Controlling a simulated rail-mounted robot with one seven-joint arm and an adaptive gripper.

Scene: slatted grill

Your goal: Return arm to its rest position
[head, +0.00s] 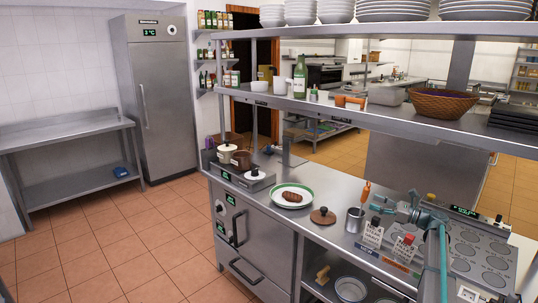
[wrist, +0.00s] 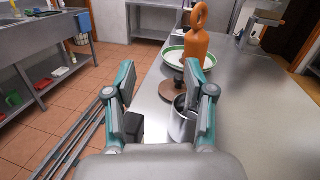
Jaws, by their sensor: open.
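My gripper (head: 377,203) is held over the right part of the steel counter (head: 330,190), with my teal arm reaching in from the lower right. In the wrist view my gripper (wrist: 161,66) has its two fingers wide apart with nothing between them. An orange handle with a loop at its top (wrist: 196,38) stands beyond the right fingertip; its lower end is hidden there. The handle also shows in the head view (head: 366,191), near a steel cup (head: 355,221). The cup (wrist: 182,128) is partly behind the right finger in the wrist view.
A green-rimmed plate (head: 284,204) holds a brown steak (head: 292,196). A round brown lid (head: 323,216) lies nearby. Labelled racks (head: 373,235) stand close below my gripper. A loaded steel shelf (head: 400,113) hangs over the counter. The tiled floor at left is clear.

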